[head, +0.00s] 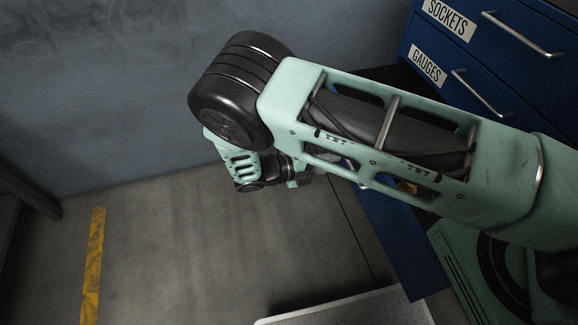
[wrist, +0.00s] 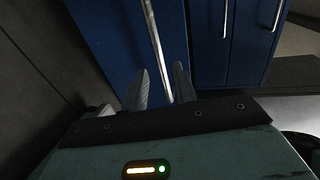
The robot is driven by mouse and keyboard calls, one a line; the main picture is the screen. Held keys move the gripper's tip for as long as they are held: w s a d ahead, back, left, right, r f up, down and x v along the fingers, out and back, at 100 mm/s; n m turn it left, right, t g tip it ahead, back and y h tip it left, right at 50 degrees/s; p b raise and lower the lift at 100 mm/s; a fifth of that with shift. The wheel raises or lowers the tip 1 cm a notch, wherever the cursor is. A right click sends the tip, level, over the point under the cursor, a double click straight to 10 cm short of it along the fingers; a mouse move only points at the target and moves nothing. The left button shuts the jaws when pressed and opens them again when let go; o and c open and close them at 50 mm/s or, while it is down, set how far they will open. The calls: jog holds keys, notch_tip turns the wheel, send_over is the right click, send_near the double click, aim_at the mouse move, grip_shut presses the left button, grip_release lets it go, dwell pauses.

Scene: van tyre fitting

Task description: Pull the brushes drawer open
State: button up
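In the wrist view a long metal bar handle (wrist: 153,38) crosses a blue drawer front (wrist: 105,42). No label shows on this front, so I cannot read whether it is the brushes drawer. My gripper (wrist: 161,80) is open, with one grey finger on each side of the bar. Gaps show between the bar and both fingers; contact is not visible. In the head view my arm hides most of the cabinet's lower part, and my gripper's fingertips are hidden. A lower blue panel (head: 392,240) shows below the arm.
The blue cabinet has drawers labelled SOCKETS (head: 449,17) and GAUGES (head: 428,65), with bar handles, at the upper right. More blue fronts with handles (wrist: 225,18) show at right in the wrist view. Floor with a yellow stripe (head: 93,265) is clear at left.

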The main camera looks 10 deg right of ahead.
jog(key=v, duration=1.1)
jog(key=shift+a+r, duration=0.1)
jog(key=shift+r, duration=0.05)
jog(key=s+r+m+g+y, duration=0.2)
jog(key=s+r+m+y, duration=0.35)
jog(key=r+m, duration=0.3)
jog(key=s+r+m+g+y, duration=0.2)
jog(key=s+r+m+y, duration=0.2)
jog(key=r+m+y, duration=0.35)
jog(key=s+d+r+m+t+y, duration=0.3)
jog(key=s+d+r+m, duration=0.2)
jog(key=s+r+m, duration=0.6)
notch_tip(320, 180, up, 16)
jog(key=w+m+p, duration=0.1)
jog(key=m+p, duration=0.1)
jog(key=p, duration=1.6)
jog(key=shift+w+d, duration=0.2)
jog(key=shift+w, duration=0.05)
